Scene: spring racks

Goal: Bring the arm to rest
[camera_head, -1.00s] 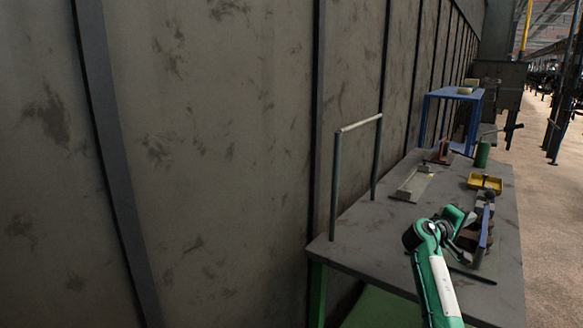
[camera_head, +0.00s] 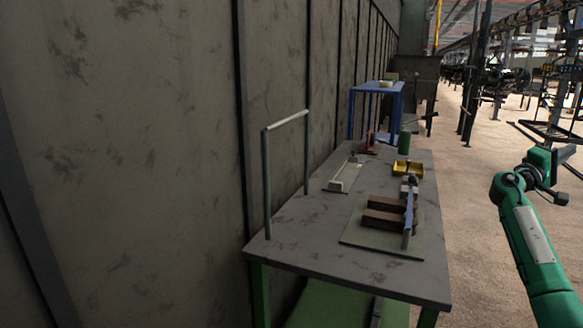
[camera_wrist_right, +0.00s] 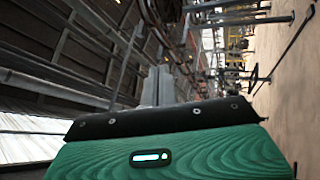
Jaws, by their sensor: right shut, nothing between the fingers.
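My right arm is green with a white panel and stands at the right of the head view. Its gripper (camera_head: 566,172) is dark and is held out over the brown floor, to the right of the workbench (camera_head: 300,240) and apart from it. In the right wrist view the gripper's grey fingers (camera_wrist_right: 157,88) are together, with nothing between them. My left gripper is in neither view.
The workbench carries a plate with brown blocks (camera_head: 385,218), a yellow tray (camera_head: 408,168), a green cylinder (camera_head: 404,142) and an upright metal frame (camera_head: 267,180). Dark racks (camera_head: 490,90) stand far right. The floor between is open.

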